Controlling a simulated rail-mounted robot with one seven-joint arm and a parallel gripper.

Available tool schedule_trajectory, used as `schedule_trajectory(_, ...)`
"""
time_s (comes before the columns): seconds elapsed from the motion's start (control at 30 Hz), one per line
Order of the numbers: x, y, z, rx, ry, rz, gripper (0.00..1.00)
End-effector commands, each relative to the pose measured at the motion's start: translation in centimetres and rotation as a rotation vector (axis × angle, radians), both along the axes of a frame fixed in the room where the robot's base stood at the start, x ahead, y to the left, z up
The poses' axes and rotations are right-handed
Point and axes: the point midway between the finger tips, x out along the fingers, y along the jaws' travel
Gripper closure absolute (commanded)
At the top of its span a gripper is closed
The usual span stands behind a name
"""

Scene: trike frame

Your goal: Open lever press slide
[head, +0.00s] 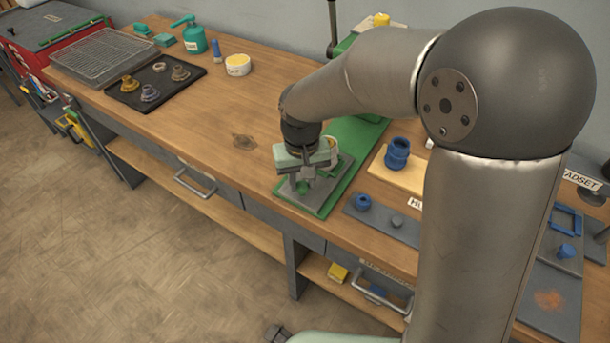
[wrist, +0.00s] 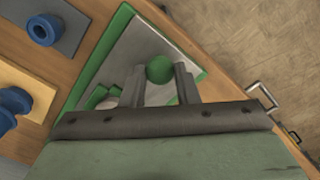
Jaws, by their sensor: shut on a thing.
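The lever press has a long green base (head: 350,140) on the workbench, with a grey slide plate (head: 329,187) on its front end. The plate also shows in the wrist view (wrist: 135,50). A round green knob (wrist: 159,69) stands at the plate and sits between my two fingers. My gripper (wrist: 158,86) is shut on this knob and reaches down over the front end of the press. It shows in the head view too (head: 302,183). My arm hides much of the press's upper body in the head view.
Blue ringed parts (head: 397,153) stand on a wooden board right of the press. A grey strip (head: 385,222) holds a blue ring. A black tray (head: 155,85) with several fittings lies far left. The bench left of the press is clear. Drawer handles (head: 195,182) stick out in front.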

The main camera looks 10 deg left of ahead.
Motion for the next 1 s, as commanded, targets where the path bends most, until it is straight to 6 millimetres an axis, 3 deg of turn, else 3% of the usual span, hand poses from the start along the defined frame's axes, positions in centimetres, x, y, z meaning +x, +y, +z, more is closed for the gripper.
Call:
schedule_trajectory(0.17,0.0,0.0,0.1,0.000,-0.001,0.001,1.00)
schedule_trajectory(0.2,0.0,0.0,0.1,0.000,-0.001,0.001,0.69)
schedule_trajectory(0.27,0.0,0.0,0.1,0.000,-0.001,0.001,0.53)
schedule_trajectory(0.3,0.0,0.0,0.1,0.000,-0.001,0.001,0.50)
schedule_trajectory(0.67,0.1,0.0,0.7,0.001,-0.002,0.000,0.50)
schedule_trajectory(0.77,0.1,0.0,2.1,0.001,-0.004,-0.001,0.50)
schedule_trajectory(1.0,0.2,0.1,7.7,0.004,-0.007,0.000,0.50)
